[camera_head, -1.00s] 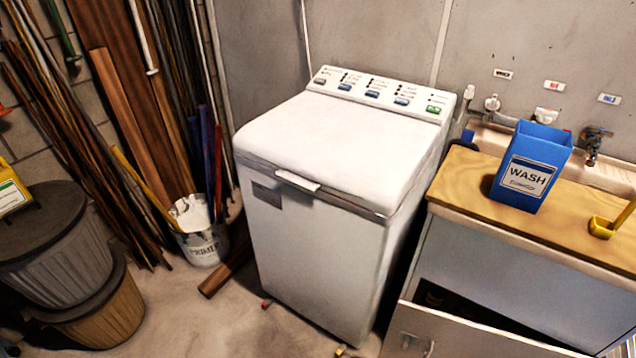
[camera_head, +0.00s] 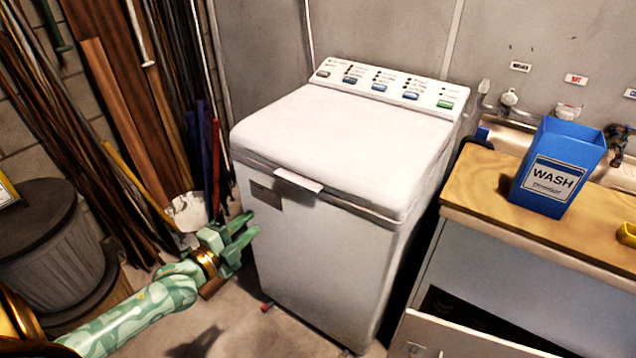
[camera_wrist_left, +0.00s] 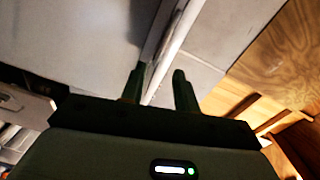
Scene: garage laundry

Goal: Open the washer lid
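The white washer (camera_head: 315,250) stands in the middle of the head view. Its lid (camera_head: 330,140) is closed, with a small white handle tab (camera_head: 298,181) at the middle of its front edge. My left gripper (camera_head: 250,226) is to the left of the washer, lower than the handle tab and apart from it. Its two green fingers are spread with nothing between them. In the left wrist view the two fingers (camera_wrist_left: 160,82) also stand apart, and a pale panel edge shows beyond them. My right gripper is out of view.
Planks, poles, a white bucket (camera_head: 187,211) and a grey bin (camera_head: 50,262) crowd the left. Some floor is clear before the washer.

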